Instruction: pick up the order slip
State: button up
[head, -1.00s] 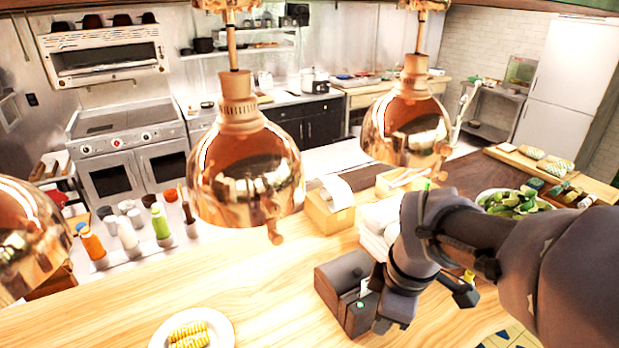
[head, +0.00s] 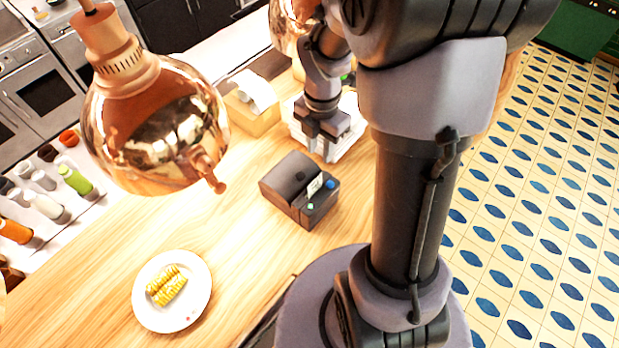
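The order slip (head: 315,185) is a small pale piece of paper standing up from the slot of a dark box-shaped printer (head: 290,184) on the wooden counter. A green light and a blue button show on the printer's front. My gripper (head: 321,152) hangs beyond the printer in the picture, above a stack of white cloths or plates.
A copper heat lamp (head: 155,125) hangs at left over the counter. A white plate with corn (head: 172,318) sits at the front left. A cardboard-coloured box (head: 250,112) stands behind the printer. The counter (head: 225,215) between plate and printer is clear.

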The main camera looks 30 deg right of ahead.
aim_at(315, 181)
notch_tip(315, 181, down, 8)
jog(key=shift+w+a, duration=0.1)
jog(key=f, duration=0.3)
jog(key=a+f, duration=0.1)
jog(key=f, duration=0.1)
jog(key=shift+s, duration=0.25)
jog(key=shift+w+f, duration=0.1)
jog(key=shift+f, duration=0.05)
jog(key=shift+c, duration=0.9)
grip_shut()
